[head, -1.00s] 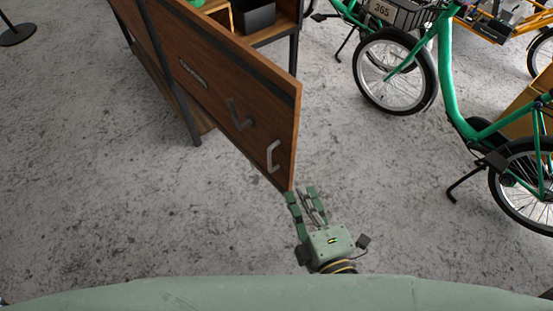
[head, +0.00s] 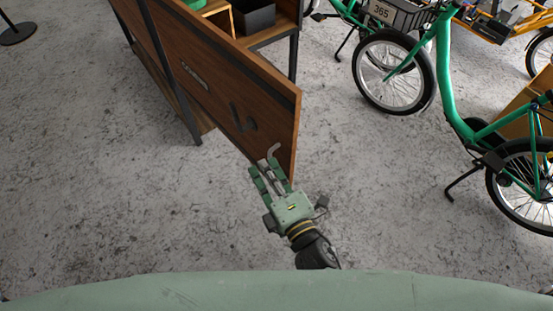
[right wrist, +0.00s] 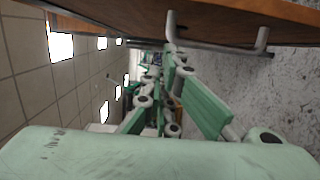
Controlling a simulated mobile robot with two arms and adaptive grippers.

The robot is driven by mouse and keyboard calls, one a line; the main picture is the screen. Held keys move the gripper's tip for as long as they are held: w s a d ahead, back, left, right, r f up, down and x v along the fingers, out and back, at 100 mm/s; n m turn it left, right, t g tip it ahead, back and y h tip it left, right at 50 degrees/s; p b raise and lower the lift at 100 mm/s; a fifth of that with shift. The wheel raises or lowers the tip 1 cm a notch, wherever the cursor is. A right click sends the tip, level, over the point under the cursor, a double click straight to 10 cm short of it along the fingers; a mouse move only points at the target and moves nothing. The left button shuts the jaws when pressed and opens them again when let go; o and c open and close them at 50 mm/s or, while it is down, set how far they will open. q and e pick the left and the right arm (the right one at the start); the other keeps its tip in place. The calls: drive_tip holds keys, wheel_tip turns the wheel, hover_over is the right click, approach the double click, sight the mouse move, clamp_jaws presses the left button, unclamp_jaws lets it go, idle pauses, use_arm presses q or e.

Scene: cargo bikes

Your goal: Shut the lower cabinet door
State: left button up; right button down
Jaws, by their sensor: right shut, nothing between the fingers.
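My right gripper (head: 263,168) is shut and empty, at the door's left face beside the handle. In the right wrist view the door (right wrist: 230,9) runs along the top, with the handle (right wrist: 262,40) close to the fingers (right wrist: 172,75). I cannot tell whether they touch. My left gripper is not in view.
A green bike (head: 445,75) stands at the right, apart from the door. A dark box (head: 255,16) sits in the open cabinet. A black post base (head: 17,33) is at the far left. The floor (head: 110,190) left of the door is clear.

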drive_tip(key=shift+w+d+p, duration=0.15)
drive_tip(key=shift+w+d, duration=0.35)
drive_tip(key=shift+d, duration=0.2)
drive_tip(key=shift+w+d+p, duration=0.15)
drive_tip(key=shift+w+d, duration=0.3)
drive_tip(key=shift+d, duration=0.25)
